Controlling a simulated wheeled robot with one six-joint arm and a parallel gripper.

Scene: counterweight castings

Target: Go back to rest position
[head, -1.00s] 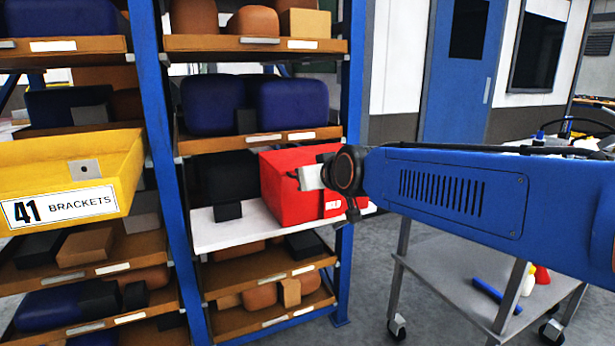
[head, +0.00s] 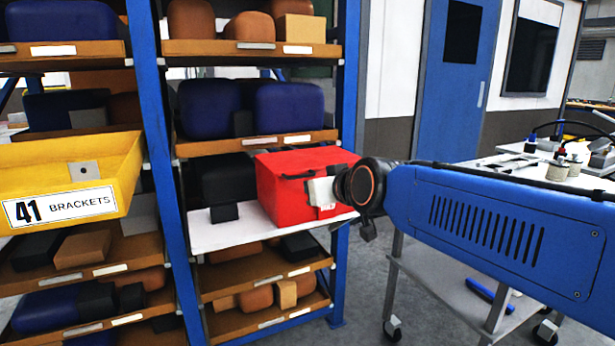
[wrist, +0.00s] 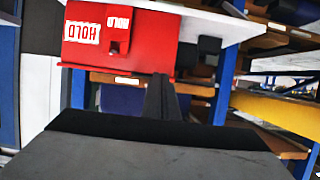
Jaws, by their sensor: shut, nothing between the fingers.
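A red box (head: 290,188) with a black handle sits on a white shelf board (head: 235,232) in the right-hand rack bay. In the wrist view the red box (wrist: 118,40) appears upside down, with white HOLD labels on its face. My gripper (wrist: 161,98) shows in the wrist view as dark fingers closed together, with nothing between them. The fingers overlap the picture edge of the box; I cannot tell the gap to it. In the head view my wrist is in front of the box's right side, and the fingertips cannot be made out.
The blue rack post (head: 350,120) stands close beside my wrist. A yellow bin (head: 70,165) marked 41 BRACKETS juts out at left. Dark blue castings (head: 250,107) fill the shelf above.

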